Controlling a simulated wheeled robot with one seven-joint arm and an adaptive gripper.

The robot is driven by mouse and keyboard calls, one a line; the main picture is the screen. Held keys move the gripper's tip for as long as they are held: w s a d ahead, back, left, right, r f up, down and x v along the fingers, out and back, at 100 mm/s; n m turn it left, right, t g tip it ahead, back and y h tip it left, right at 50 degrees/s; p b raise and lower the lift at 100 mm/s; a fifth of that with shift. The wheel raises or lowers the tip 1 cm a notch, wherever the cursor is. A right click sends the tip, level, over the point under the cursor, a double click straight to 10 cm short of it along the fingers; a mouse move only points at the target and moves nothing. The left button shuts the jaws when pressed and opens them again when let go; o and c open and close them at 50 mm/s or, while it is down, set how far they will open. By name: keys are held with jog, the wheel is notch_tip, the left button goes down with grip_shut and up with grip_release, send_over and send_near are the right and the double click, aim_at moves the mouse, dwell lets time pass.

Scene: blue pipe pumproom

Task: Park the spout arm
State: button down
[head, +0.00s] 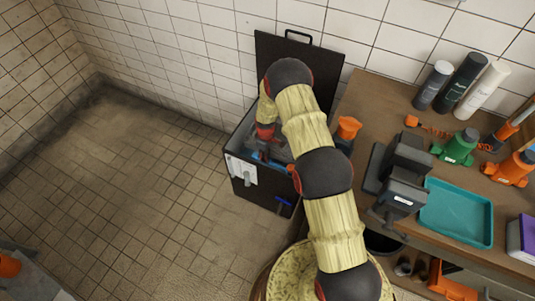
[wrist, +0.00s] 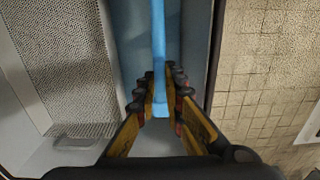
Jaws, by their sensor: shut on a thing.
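A light blue bar, which looks like the spout arm (wrist: 159,45), runs from the top of the wrist view down between my fingers. My gripper (wrist: 163,98) has its yellow, dark-tipped fingers closed around its near end. In the head view a short blue piece (head: 262,157) shows at the black open-lidded unit (head: 262,190), below my wrist. My arm hides much of that unit's inside, and the fingers are hard to make out there. Where the far end of the bar is fixed cannot be seen.
The black lid (head: 297,62) stands up against the tiled wall. A wooden bench (head: 385,92) to the right carries a teal tray (head: 457,213), a dark device (head: 400,175), bottles and orange and green tools.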

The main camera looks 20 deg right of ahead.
jog(key=shift+s+a, duration=0.1)
jog(key=shift+s, duration=0.1)
dwell(0.3)
jog(key=c, duration=1.9)
grip_release()
jog(key=shift+w, duration=0.1)
notch_tip(320, 180, up, 12)
